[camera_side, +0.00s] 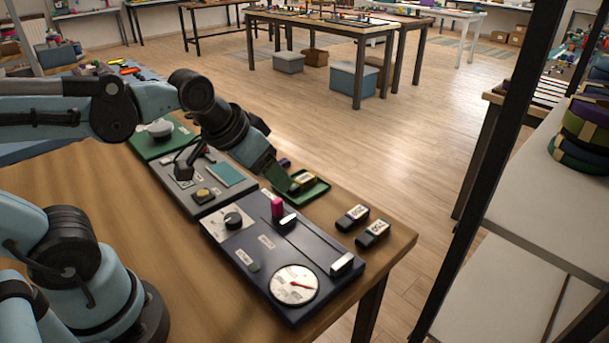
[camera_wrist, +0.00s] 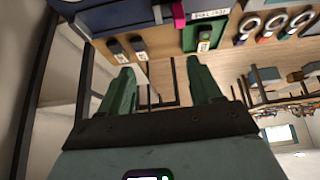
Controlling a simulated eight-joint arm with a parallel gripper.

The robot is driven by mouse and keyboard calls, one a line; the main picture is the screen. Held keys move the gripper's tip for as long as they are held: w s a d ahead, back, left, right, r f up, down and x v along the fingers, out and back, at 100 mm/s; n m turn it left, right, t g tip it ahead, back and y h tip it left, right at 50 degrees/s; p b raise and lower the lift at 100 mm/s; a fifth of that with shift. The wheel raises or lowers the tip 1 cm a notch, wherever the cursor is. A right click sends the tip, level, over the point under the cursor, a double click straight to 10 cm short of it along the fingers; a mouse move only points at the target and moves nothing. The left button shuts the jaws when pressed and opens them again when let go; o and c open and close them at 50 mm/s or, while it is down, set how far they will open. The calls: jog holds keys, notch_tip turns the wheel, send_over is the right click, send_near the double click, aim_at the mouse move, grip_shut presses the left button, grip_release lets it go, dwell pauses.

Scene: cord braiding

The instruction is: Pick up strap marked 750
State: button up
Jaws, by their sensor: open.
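Two small black straps with white labels, a nearer one (camera_side: 373,234) and a farther one (camera_side: 352,217), lie side by side on the bare wood. The wrist view shows them at upper left, one (camera_wrist: 115,48) beside the other (camera_wrist: 139,46). A third labelled piece (camera_side: 303,181) is in the green tray (camera_side: 318,190); it also shows in the wrist view (camera_wrist: 204,42). The labels are too small to tell which reads 750. My gripper (camera_side: 286,186) has its green fingers low at the tray in the side view. In the wrist view my gripper (camera_wrist: 160,70) is open and empty.
A dark panel (camera_side: 250,270) with a pink-topped knob (camera_side: 277,207) and a round dial (camera_side: 294,284) is beside the straps. A grey panel (camera_side: 192,192) and a green panel (camera_side: 145,148) lie farther along. The table edge (camera_side: 400,250) is close to the straps.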

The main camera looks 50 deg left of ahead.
jog(key=w+d+r+g, duration=0.2)
jog(key=w+d, duration=0.1)
jog(key=w, duration=0.2)
jog(key=g, duration=0.4)
send_over(372, 231)
notch_tip(372, 231, down, 5)
notch_tip(372, 231, down, 12)
jog(key=shift+r, duration=0.15)
jog(key=c, duration=1.2)
